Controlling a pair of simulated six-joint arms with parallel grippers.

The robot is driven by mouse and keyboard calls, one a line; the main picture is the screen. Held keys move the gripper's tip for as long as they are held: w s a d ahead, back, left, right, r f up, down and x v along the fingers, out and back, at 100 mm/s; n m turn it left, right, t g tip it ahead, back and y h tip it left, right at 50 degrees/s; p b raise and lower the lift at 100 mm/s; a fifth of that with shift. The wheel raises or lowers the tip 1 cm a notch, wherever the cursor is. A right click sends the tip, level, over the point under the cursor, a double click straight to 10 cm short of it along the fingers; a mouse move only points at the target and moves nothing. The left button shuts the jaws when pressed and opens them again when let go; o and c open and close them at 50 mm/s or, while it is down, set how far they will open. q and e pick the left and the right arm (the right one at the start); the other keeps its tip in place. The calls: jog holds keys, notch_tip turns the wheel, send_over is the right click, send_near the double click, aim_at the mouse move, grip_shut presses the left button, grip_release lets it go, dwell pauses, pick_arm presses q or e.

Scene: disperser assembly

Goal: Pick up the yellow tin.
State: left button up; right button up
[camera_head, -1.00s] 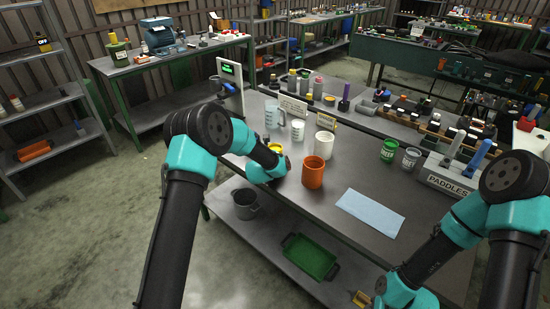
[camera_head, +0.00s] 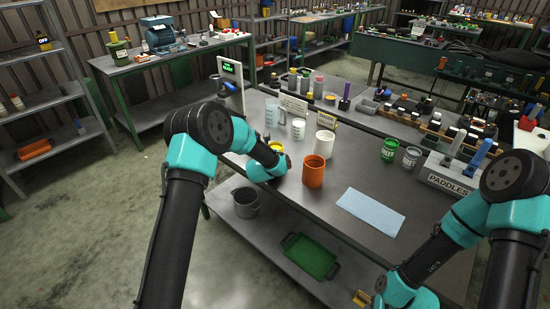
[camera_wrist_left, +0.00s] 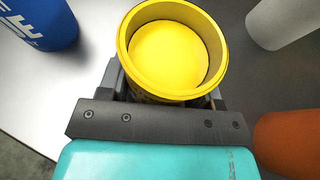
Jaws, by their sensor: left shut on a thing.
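The yellow tin (camera_wrist_left: 174,48) is round, open at the top and upright in the left wrist view. My left gripper (camera_wrist_left: 170,92) is shut on it, with the jaws at its sides and largely hidden beneath it. In the head view only part of the tin (camera_head: 277,147) shows behind my left wrist, which hides the gripper. I cannot tell whether the tin touches the table. My right arm ends at the bottom of the head view, where its gripper (camera_head: 362,299) is only partly visible.
An orange cup (camera_head: 313,171) stands close to the right of my left wrist. A white cup (camera_head: 325,143), a small white beaker (camera_head: 298,129) and a clear jug (camera_head: 274,117) stand behind. A blue cloth (camera_head: 370,212) lies on the table (camera_head: 330,232), with bare surface around it.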

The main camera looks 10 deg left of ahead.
pick_arm(q)
jog(key=shift+r, duration=0.25)
jog(key=shift+r, duration=1.55)
jog(key=s+d+r, duration=0.1)
jog(key=s+d, duration=0.2)
jog(key=s, duration=1.2)
jog(key=shift+s+d+r, duration=0.15)
jog(key=shift+d, duration=0.25)
jog(key=shift+s, duration=0.1)
